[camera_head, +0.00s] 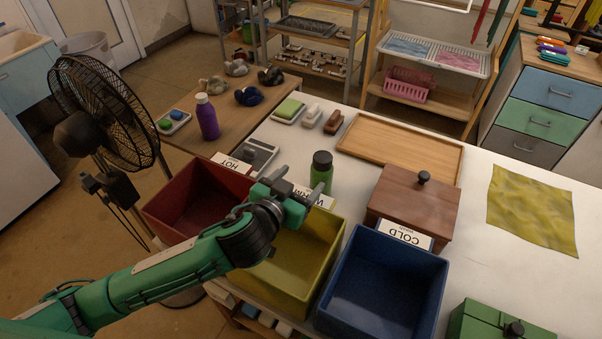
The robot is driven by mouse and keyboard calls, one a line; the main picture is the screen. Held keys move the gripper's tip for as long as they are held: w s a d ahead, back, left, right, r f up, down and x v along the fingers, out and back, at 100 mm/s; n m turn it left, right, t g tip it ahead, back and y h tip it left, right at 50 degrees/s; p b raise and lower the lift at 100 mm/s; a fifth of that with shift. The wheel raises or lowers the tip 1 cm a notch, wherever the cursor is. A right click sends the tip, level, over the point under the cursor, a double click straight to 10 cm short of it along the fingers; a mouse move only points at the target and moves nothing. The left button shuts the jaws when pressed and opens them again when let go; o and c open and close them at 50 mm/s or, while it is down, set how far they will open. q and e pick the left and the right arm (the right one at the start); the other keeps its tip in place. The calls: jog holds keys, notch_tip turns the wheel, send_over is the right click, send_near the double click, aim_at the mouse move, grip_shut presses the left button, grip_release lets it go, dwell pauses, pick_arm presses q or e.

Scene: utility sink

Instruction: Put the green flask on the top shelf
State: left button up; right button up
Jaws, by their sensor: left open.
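The green flask (321,174) with a dark cap stands upright on the white table, just behind the yellow bin. My left gripper (301,187) is open at the yellow bin's back edge, its fingers directed at the flask. One finger is left of the flask and the other shows in front of its lower part; I cannot tell whether they touch it. A metal shelf rack (360,45) stands at the back, with a dark tray (306,27) on an upper level and small items below. My right gripper is not in view.
Red (190,201), yellow (332,232) and blue (385,290) bins line the table's front. A lidded wooden box (412,205) and wooden tray (400,152) are right of the flask. A purple bottle (207,118) stands on a side table. A black fan (105,110) stands left.

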pick_arm(q)
jog(key=n, duration=0.1)
jog(key=p, duration=0.2)
send_near(320, 160)
jog(key=shift+y, duration=0.3)
jog(key=x, duration=0.5)
jog(key=shift+s+d+r, duration=0.1)
jog(key=shift+s+d, duration=0.05)
jog(key=shift+d, duration=0.1)
jog(key=shift+p+x, duration=1.15)
jog(key=shift+x, duration=1.15)
jog(key=shift+w, duration=0.35)
grip_shut()
